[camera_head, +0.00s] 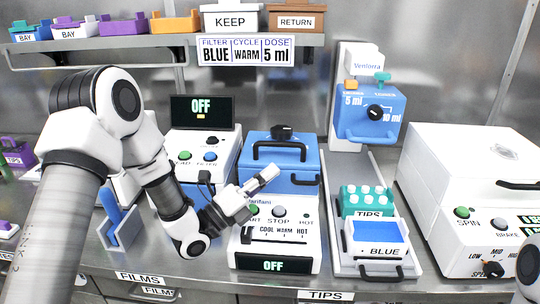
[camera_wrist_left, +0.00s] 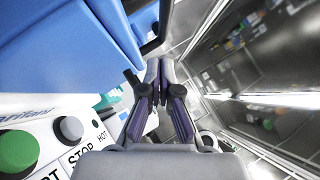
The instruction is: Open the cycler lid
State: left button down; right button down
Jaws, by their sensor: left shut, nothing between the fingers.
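The cycler (camera_head: 245,232) is a white box with a blue lid (camera_head: 295,181), at the middle of the bench. The lid looks closed and carries a black bar handle (camera_head: 280,145) and a black knob (camera_head: 282,131). My left gripper (camera_head: 268,174) is shut and empty, in front of the lid and below the handle. Whether it touches the lid I cannot tell. In the left wrist view the shut fingers (camera_wrist_left: 165,82) point away beside the blue lid (camera_wrist_left: 50,50), with the green button (camera_wrist_left: 18,150) and STOP button (camera_wrist_left: 70,128) at lower left. My right gripper is out of view.
A rack with a TIPS box (camera_head: 367,200) and a BLUE tray (camera_head: 382,250) stands close right of the cycler. A white machine with an OFF screen (camera_head: 202,112) stands behind left. A white spinner (camera_head: 470,165) is at far right. A shelf (camera_head: 130,45) runs above.

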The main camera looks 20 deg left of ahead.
aim_at(281, 156)
pick_arm(q)
jog(key=w+r, duration=0.1)
jog(key=w+a+r, duration=0.1)
jog(key=w, duration=0.1)
jog(key=shift+r+p, duration=0.15)
jog(key=shift+p, duration=0.25)
jog(key=shift+a+r, duration=0.15)
